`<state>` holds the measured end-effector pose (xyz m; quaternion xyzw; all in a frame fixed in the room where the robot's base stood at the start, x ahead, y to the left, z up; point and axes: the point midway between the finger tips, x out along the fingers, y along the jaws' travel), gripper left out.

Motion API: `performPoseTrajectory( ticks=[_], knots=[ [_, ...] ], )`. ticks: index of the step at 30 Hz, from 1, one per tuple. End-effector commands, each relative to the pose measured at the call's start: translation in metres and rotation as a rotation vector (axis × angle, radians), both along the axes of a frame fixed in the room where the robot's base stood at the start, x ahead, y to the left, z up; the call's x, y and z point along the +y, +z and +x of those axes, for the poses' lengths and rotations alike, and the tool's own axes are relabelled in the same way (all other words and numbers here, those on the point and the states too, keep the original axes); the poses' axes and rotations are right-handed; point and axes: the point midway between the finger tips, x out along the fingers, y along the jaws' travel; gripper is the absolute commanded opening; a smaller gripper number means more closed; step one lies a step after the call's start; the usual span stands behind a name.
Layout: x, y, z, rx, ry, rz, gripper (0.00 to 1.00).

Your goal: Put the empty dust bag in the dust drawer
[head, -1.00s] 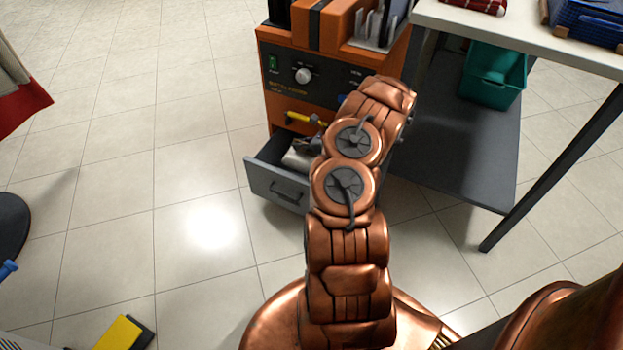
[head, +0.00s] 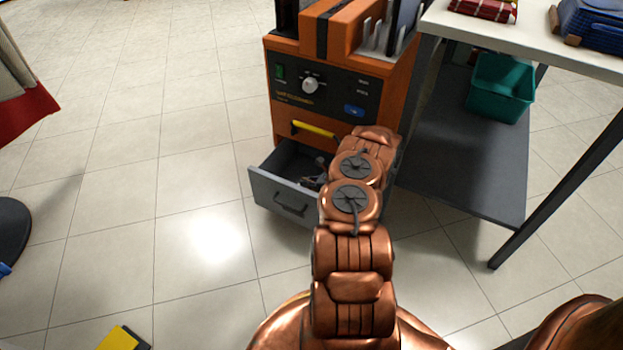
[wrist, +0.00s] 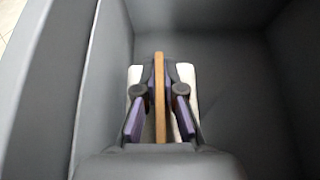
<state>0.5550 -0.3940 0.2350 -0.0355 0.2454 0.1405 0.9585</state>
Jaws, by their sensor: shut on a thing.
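The dust drawer (head: 279,196) is pulled out at the base of an orange machine, and its grey walls (wrist: 104,80) fill the wrist view. My gripper (wrist: 160,92) is inside the drawer, left of its middle in the wrist view, and barely shows behind my arm in the head view. Its purple-padded fingers are shut on the upright tan edge of the dust bag (wrist: 160,65). White parts of the bag show on both sides below the fingers. I cannot tell whether the bag touches the drawer floor.
The orange machine (head: 340,90) has a knob, a blue button and a yellow handle (head: 313,129) above the drawer. A table with a grey lower shelf (head: 460,165) and a teal bin (head: 500,88) stands close at right. The tiled floor at left is mostly clear.

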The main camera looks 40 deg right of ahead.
Motion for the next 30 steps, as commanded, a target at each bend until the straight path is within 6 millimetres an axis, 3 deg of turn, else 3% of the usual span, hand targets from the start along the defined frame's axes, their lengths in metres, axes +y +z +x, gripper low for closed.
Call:
performPoseTrajectory(
  ticks=[12,30],
  knots=[
    [-0.041,-0.004,0.012,-0.002,0.001,-0.005,0.0],
    [-0.038,-0.016,0.013,-0.002,0.002,-0.001,0.0]
  ],
)
